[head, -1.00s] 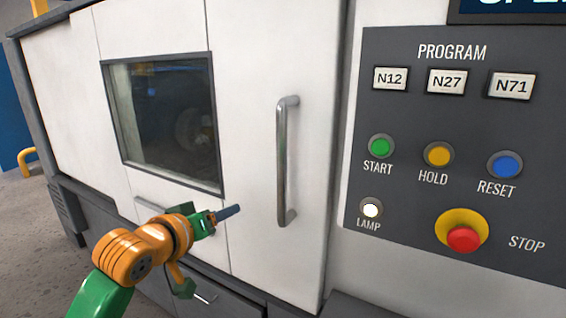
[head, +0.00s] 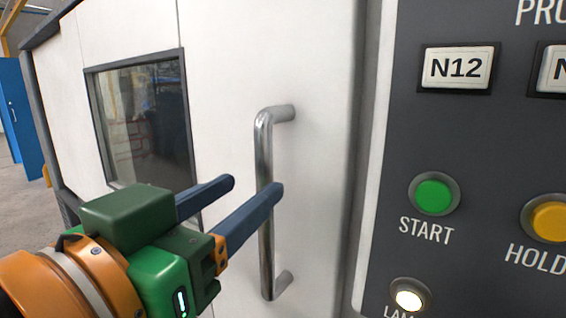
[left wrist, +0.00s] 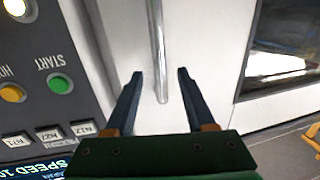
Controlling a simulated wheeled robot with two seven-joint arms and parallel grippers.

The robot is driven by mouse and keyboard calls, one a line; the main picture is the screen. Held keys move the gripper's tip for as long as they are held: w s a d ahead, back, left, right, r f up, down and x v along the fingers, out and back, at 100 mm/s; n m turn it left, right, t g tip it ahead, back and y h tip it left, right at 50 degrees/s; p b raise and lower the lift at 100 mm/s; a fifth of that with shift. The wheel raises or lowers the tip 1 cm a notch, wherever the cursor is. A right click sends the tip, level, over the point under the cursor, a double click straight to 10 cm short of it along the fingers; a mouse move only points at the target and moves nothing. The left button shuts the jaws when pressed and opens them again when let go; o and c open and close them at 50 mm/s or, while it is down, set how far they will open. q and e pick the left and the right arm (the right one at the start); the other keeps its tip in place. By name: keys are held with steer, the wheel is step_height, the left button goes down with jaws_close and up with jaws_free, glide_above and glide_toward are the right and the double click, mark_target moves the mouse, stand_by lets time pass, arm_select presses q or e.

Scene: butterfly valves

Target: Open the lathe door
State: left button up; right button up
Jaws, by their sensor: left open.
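The lathe door (head: 225,70) is a white panel with a dark window (head: 145,120), and it looks shut. Its upright metal bar handle (head: 264,150) stands near the door's right edge. My left gripper (head: 256,187) is open at the handle, about mid-height. One finger passes in front of the bar and the other ends just left of it. In the left wrist view the handle (left wrist: 158,40) lines up between the two open fingertips (left wrist: 160,74). I cannot tell whether either finger touches it. My right gripper is out of view.
A dark control panel (head: 450,140) is close to the right of the door. It has a green start button (head: 433,195), a yellow button (head: 550,221), a lit lamp (head: 409,299) and an N12 key (head: 456,68). A blue cabinet (head: 20,110) stands far left.

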mark_target(260, 176)
arm_select(q)
steer(key=shift+w+d+r, duration=0.1)
steer(key=shift+w+r, duration=0.05)
steer(key=shift+w, duration=0.2)
steer(key=p+x, duration=0.1)
steer(key=x, duration=0.3)
steer(key=shift+w+d+p, duration=0.1)
steer(key=shift+w+p, duration=0.15)
steer(key=shift+p, duration=0.05)
steer(key=shift+w+d, duration=0.1)
steer(key=shift+w, duration=0.05)
steer(key=shift+c, duration=0.5)
steer(key=shift+s, duration=0.2)
jaws_close()
